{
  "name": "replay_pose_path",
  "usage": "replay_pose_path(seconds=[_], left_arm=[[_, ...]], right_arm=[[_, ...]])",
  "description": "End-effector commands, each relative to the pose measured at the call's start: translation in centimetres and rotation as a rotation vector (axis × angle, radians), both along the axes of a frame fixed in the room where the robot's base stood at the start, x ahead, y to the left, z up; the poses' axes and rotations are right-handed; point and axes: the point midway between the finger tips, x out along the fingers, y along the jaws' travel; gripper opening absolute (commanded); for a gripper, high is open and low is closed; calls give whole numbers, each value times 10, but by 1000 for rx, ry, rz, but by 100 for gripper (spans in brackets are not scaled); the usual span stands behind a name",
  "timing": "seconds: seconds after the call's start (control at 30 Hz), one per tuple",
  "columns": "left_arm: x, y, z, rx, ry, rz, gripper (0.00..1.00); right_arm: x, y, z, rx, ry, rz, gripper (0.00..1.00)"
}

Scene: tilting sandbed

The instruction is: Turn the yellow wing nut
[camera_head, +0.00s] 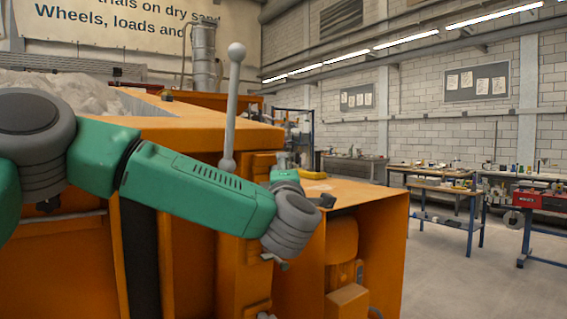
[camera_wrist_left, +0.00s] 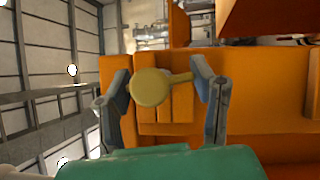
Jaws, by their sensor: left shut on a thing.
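The yellow wing nut (camera_wrist_left: 151,87) shows in the left wrist view as a round, dull yellow head with a thin arm reaching right. It sits in front of an orange ribbed block. My left gripper (camera_wrist_left: 161,77) is shut on it, one finger at the round head on the left and the other at the tip of the arm on the right. In the head view my left arm reaches across to the orange machine, and its wrist hides the fingers and the wing nut. My right gripper is not in view.
A grey lever (camera_head: 231,110) with a ball top stands upright just behind my left forearm. The orange machine (camera_head: 375,205) fills the space around my wrist, with a sand-filled bed (camera_head: 60,88) at left. Workbenches (camera_head: 430,172) stand farther right, with open floor before them.

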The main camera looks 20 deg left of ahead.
Motion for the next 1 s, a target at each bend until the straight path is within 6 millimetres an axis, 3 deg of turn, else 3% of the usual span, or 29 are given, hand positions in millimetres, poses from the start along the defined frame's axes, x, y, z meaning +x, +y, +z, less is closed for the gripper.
replay_pose_path(seconds=[0.03, 0.6, 0.8, 1.0], left_arm=[[0, 0, 3, 29, 41, 8, 22], [0, -1, 3, 358, 463, 102, 22], [0, -1, 0, 472, 608, 135, 22], [0, -1, -2, 586, 755, 168, 22]], right_arm=[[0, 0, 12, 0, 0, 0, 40], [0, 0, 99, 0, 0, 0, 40], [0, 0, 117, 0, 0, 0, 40], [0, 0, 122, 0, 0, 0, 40]])
